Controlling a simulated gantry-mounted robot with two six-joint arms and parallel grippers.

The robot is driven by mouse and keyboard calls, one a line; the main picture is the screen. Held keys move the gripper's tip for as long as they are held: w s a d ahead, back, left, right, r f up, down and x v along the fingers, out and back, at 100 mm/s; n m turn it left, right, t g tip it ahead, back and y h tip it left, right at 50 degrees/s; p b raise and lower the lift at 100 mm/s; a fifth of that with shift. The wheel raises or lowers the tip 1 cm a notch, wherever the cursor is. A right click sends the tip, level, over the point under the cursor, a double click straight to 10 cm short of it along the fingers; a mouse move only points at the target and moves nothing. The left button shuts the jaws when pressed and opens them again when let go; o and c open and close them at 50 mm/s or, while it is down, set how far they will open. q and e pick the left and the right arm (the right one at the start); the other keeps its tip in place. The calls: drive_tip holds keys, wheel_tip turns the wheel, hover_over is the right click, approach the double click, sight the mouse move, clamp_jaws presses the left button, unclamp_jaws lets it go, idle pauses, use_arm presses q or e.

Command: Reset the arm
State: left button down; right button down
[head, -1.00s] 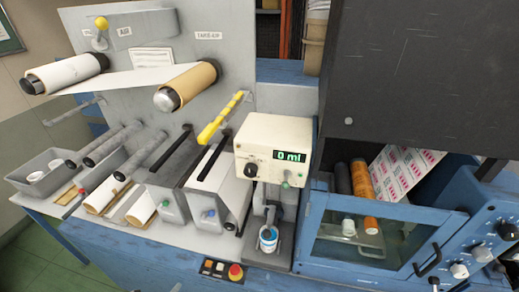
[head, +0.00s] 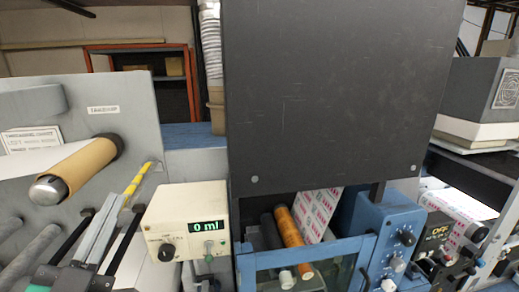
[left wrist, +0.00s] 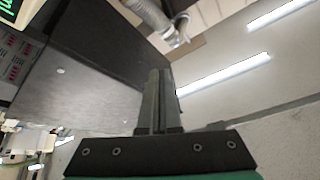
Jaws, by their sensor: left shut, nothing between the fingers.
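My left gripper (head: 95,238) is at the lower left of the head view, in front of the rewinder and left of the cream dispenser box. Its two fingers lie together, pointing up, with nothing between them. In the left wrist view the shut fingers (left wrist: 158,100) point toward the upper part of the room and the ceiling lights, touching nothing. My right gripper is in neither view now.
The cream dispenser box (head: 187,228) reads "0 ml". A brown take-up roll (head: 82,168) and yellow handle (head: 138,180) are near the gripper. A tall black panel (head: 335,90) stands above a blue windowed cabinet (head: 362,245). A control box (head: 438,240) is at the right.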

use_arm(q)
drive_tip(key=s+d+r+n+t+h, duration=0.2)
drive_tip(key=s+d+r, duration=0.15)
drive_tip(key=r, duration=0.25)
drive_tip(key=s+d+r+n+t+h, duration=0.1)
drive_tip(key=s+d+r+n+t, duration=0.1)
drive_tip(key=s+r, duration=0.4)
wheel_tip(320, 180, up, 14)
drive_tip(key=d+n+p, duration=0.1)
drive_tip(key=p, duration=1.1)
drive_tip(key=shift+s+r+h, duration=0.25)
drive_tip(key=shift+s+h, duration=0.05)
drive_tip(key=shift+s, duration=0.15)
